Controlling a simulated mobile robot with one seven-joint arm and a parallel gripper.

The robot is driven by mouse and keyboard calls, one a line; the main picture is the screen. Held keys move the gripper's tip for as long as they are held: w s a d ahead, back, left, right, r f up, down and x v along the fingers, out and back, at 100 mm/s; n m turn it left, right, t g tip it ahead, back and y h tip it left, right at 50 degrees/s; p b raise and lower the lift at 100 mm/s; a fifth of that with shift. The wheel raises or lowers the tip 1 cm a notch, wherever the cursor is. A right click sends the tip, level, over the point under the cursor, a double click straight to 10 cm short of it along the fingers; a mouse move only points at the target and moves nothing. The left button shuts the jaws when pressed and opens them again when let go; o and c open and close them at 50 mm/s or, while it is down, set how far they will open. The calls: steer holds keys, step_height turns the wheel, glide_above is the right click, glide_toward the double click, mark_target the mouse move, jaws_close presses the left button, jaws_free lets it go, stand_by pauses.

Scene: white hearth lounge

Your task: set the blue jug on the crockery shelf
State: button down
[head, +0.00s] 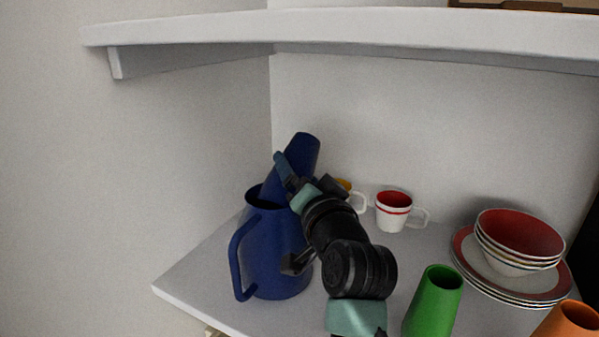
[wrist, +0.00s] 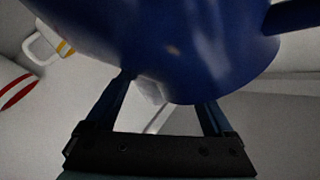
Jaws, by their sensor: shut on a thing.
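The blue jug (head: 266,255) looks upright at the left of the white crockery shelf (head: 215,275), its handle to the left. Its base appears at the shelf surface; whether it bears on it I cannot tell. In the wrist view the blue jug (wrist: 190,45) fills the top, with a handle at right. My gripper (head: 296,180) is at its upper right in the head view. In the wrist view my gripper (wrist: 170,95) is shut on the blue body, which hides the fingertips. A tilted blue tapered form (head: 305,148) rises behind my fingers; its lower end is hidden.
A red-and-white cup (head: 394,216) and a yellow-marked cup (head: 344,185) stand behind. Stacked bowls (head: 510,250) on plates (head: 465,265) are at right. Green (head: 435,300) and orange (head: 570,322) tumblers stand in front. An upper shelf (head: 340,30) overhangs; walls close the left and back.

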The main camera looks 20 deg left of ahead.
steer(key=shift+r, duration=0.15)
jaws_free()
steer(key=shift+f, duration=0.25)
steer(key=shift+s+r, duration=0.1)
steer(key=shift+r, duration=0.05)
steer(key=b+v, duration=0.4)
steer(key=v, duration=0.8)
